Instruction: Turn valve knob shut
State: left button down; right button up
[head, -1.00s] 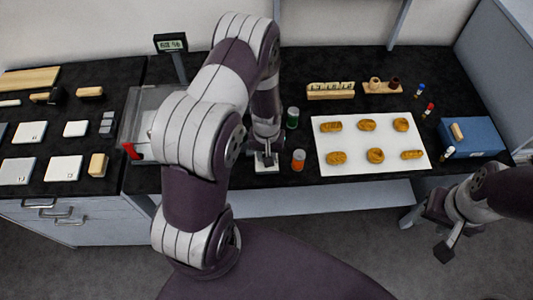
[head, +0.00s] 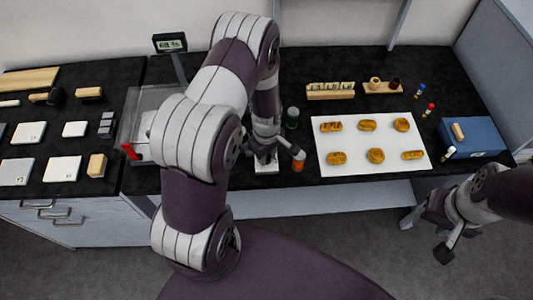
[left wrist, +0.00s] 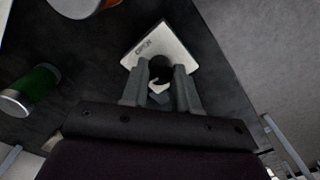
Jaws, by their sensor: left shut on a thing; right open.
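A white valve plate (head: 266,168) lies at the front edge of the black bench, partly covered by my left arm. In the left wrist view, the plate (left wrist: 180,45) carries the printed word OPEN. A dark round valve knob (left wrist: 160,69) stands on it, between the fingers of my left gripper (left wrist: 160,80), which is shut on it. In the head view my left gripper (head: 265,155) is small above the plate, and the knob is hidden there. My right gripper (head: 445,251) is open and empty, low at the right, in front of the bench.
An orange jar (head: 298,166) stands just right of the plate, partly behind my left wrist. A green jar (head: 292,118) stands further back. A white sheet (head: 348,150) with several golden pieces lies to the right. A clear box (head: 131,132) stands left.

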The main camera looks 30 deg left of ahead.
pick_arm(q)
jog(key=shift+w+n, duration=0.1)
jog(key=shift+n, duration=0.5)
jog(key=shift+r, duration=0.1)
jog(key=c, duration=0.8)
grip_release()
jog(key=shift+c, duration=0.2)
notch_tip(320, 180, up, 13)
jog(key=b, duration=0.2)
jog(key=shift+f, duration=0.2)
